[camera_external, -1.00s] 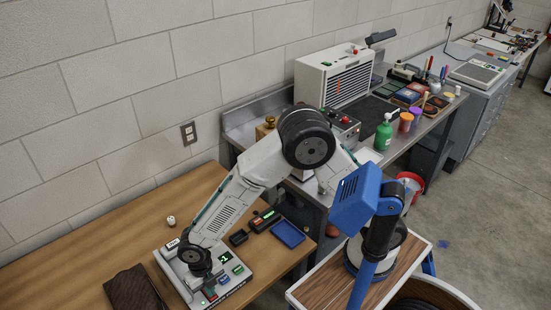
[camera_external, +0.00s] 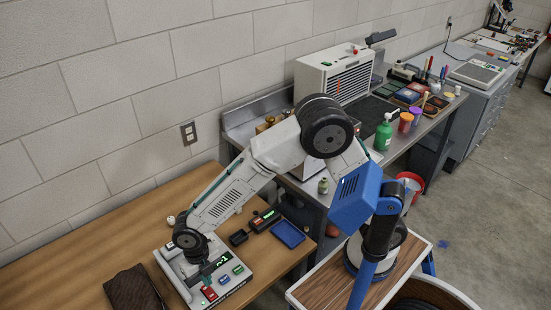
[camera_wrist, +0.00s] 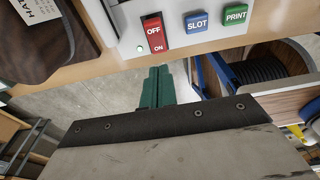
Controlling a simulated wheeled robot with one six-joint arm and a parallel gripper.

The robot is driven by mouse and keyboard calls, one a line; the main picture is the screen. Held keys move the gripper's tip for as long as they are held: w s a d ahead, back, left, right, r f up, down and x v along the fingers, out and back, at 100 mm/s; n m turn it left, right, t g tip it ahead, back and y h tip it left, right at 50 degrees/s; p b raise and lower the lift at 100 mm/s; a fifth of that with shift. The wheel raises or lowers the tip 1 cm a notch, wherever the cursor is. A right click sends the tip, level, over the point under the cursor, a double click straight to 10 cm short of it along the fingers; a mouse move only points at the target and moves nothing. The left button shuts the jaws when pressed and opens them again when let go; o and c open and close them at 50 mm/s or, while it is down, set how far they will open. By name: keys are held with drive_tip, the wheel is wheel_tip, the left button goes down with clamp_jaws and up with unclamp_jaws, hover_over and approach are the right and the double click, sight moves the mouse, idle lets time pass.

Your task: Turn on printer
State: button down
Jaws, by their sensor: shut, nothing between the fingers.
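The printer (camera_external: 235,289) is a light grey box on the wooden table in the outside view. Its small display (camera_external: 221,258) glows green. A red rocker switch (camera_external: 209,293), a blue button (camera_external: 225,282) and a green button (camera_external: 238,270) sit on its top. In the wrist view the red switch (camera_wrist: 154,32) reads OFF and ON, beside SLOT (camera_wrist: 197,22) and PRINT (camera_wrist: 235,16) buttons. A small pale lamp (camera_wrist: 140,48) is by the switch. My gripper (camera_external: 205,279) is over the printer near the switch; its green fingers (camera_wrist: 156,86) are shut and empty, apart from the switch in the wrist view.
A dark brown folded item (camera_external: 133,289) lies left of the printer. A blue tray-like item (camera_external: 288,234) and small dark devices (camera_external: 262,220) lie to its right. The table behind the printer is mostly clear.

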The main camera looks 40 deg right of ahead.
wheel_tip(320, 180, up, 8)
drive_tip(key=s, duration=0.1)
drive_tip(key=shift+s, duration=0.3)
drive_tip(key=shift+f, duration=0.1)
drive_tip(key=s+d+r+m+t, duration=0.1)
drive_tip(key=s+d+r+m, duration=0.1)
drive_tip(key=d+m, duration=1)
drive_tip(key=s+d+r+m+t, duration=0.1)
drive_tip(key=d+r+m, duration=0.4)
drive_tip(key=d+m, duration=0.7)
drive_tip(key=s+d+r+m, duration=0.3)
drive_tip(key=d+m, duration=0.9)
drive_tip(key=d, duration=1)
drive_tip(key=shift+s+r+t, duration=0.25)
drive_tip(key=shift+r+t, duration=0.15)
drive_tip(key=shift+r, duration=0.2)
